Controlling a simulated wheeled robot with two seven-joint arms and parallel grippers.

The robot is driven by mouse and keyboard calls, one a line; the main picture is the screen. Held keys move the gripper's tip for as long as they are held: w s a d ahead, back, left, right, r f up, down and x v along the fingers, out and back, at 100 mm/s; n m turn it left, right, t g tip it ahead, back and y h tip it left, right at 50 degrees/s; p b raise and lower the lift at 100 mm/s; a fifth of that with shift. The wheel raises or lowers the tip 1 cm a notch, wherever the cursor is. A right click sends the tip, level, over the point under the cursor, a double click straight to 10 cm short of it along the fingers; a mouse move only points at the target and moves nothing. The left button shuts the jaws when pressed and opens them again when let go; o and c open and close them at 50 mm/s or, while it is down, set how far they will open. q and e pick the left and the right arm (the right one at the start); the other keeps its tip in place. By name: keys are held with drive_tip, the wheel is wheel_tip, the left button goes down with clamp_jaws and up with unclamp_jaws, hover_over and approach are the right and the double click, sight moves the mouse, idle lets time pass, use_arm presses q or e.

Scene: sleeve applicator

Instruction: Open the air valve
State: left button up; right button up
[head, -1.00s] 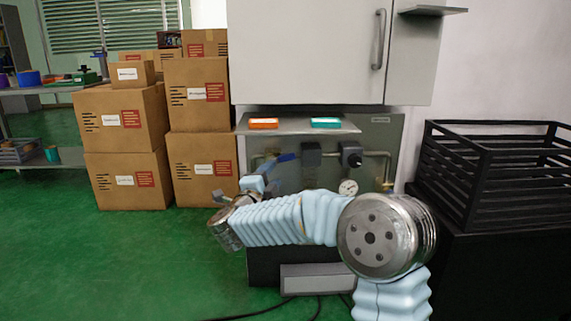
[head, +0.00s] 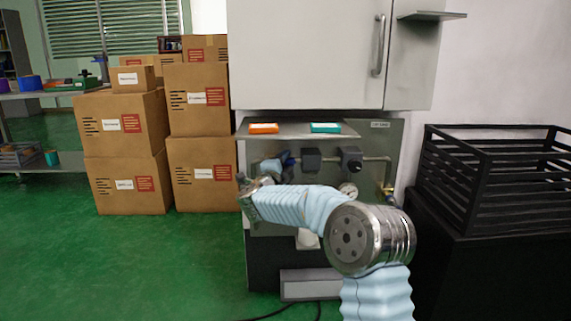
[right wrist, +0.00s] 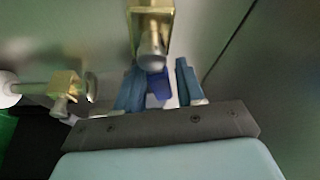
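The air valve has a brass body (right wrist: 152,18) with a round grey metal end, at the top centre of the right wrist view. A dark blue piece, probably its lever handle (right wrist: 158,88), hangs just below. My right gripper (right wrist: 158,88) has its two blue fingers apart on either side of this piece, which is nearer the left finger. A gap shows on its right. In the head view my right gripper (head: 268,172) is at the left part of the panel's pipework. My forearm and the gripper partly hide the valve there. My left gripper is not in view.
A shelf with an orange box (head: 263,128) and a teal box (head: 326,128) juts out just above. A gauge (head: 348,190) and dark fittings sit to the right. A second brass fitting (right wrist: 65,85) shows at left. A black crate (head: 495,180) stands right.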

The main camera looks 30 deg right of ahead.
clamp_jaws()
drive_tip(key=shift+f+m+b, duration=0.35)
drive_tip(key=shift+m+b, duration=0.05)
drive_tip(key=shift+m, duration=0.3)
drive_tip(key=shift+f+m+g+y, duration=0.2)
drive_tip(key=shift+m+g+y, duration=0.15)
drive_tip(key=shift+m, duration=0.45)
drive_tip(key=shift+o, duration=1.1)
unclamp_jaws()
drive_tip(key=v, duration=1.3)
drive_tip(key=shift+s+a, duration=0.25)
drive_tip(key=shift+a, duration=0.05)
